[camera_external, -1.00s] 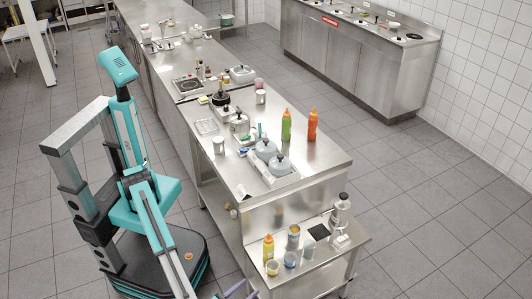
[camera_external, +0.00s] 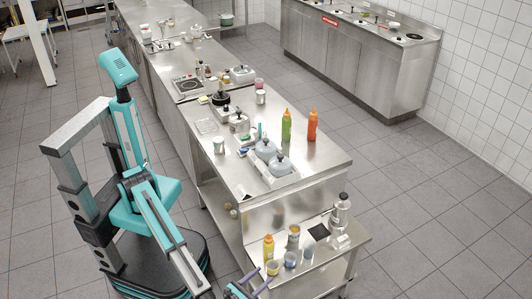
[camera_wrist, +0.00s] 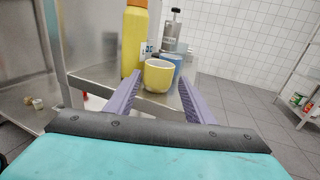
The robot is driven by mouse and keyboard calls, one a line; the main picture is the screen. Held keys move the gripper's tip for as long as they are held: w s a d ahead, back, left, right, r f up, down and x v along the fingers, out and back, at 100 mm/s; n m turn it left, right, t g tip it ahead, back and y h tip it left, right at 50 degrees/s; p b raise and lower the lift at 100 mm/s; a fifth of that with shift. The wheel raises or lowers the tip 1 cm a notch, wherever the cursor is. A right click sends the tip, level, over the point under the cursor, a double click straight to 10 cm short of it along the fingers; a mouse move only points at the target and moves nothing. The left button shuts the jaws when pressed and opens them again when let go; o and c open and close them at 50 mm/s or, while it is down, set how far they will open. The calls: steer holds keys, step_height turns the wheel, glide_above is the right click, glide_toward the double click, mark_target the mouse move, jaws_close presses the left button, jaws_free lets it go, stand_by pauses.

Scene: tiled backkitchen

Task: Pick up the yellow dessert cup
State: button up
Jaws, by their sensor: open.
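The yellow dessert cup (camera_wrist: 158,76) stands upright near the front edge of the low steel shelf (camera_wrist: 100,77). In the external view the cup (camera_external: 272,268) is in front of the yellow bottle. My gripper (camera_wrist: 160,90) is open and empty, its two purple fingers pointing at the cup. In the wrist view the cup appears between and beyond the fingertips; I cannot tell the exact gap. In the external view my gripper (camera_external: 258,278) is at the bottom, left of and just below the cup.
A yellow bottle with an orange cap (camera_wrist: 134,40) stands close on the cup's left. A blue cup (camera_wrist: 172,62) is right behind it. A can (camera_external: 293,234), a grey cup (camera_external: 308,252) and a metal dispenser (camera_external: 340,209) stand farther along the shelf. The main counter (camera_external: 310,175) rises behind.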

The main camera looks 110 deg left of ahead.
mark_target(268, 274)
steer(key=shift+w+a, duration=0.1)
steer(key=shift+a, duration=0.05)
steer(key=shift+b+x, duration=0.35)
steer(key=shift+x, duration=2.2)
steer(key=shift+r, duration=0.1)
steer(key=c, duration=0.7)
steer(key=shift+c, duration=0.2)
step_height(268, 274, up, 18)
steer(key=p, duration=0.2)
